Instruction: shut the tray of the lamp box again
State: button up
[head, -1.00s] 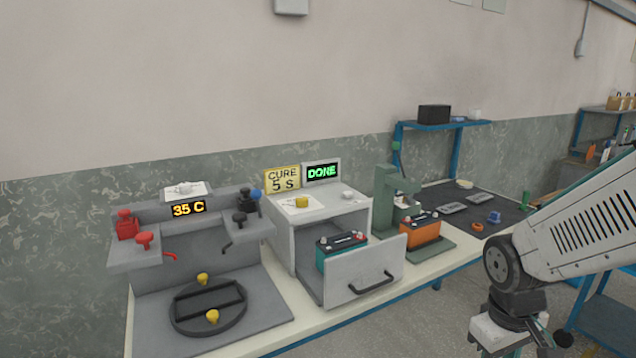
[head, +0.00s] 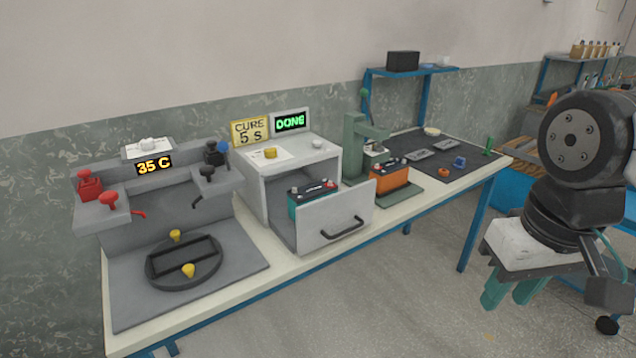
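The lamp box (head: 300,152) is a grey-white housing on the bench with a green DONE display (head: 290,123) on top. Its tray (head: 336,222) is pulled out at the front, with a dark handle (head: 343,229) on its front panel. My gripper (head: 511,293) hangs off the bench at the right, well apart from the tray. Its two teal fingers point down with a gap between them, and nothing shows between them.
A grey station (head: 150,215) with a 35 C display and round turntable stands left of the box. A green press (head: 358,150) with an orange battery (head: 388,178) stands at the right. A dark mat (head: 440,165) holds small parts. Floor in front of the bench is clear.

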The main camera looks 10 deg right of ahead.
aim_at(321, 221)
jog(key=z, duration=1.85)
jog(key=k, duration=0.35)
jog(key=u, duration=2.1)
jog(key=i, duration=0.5)
jog(key=u, duration=0.05)
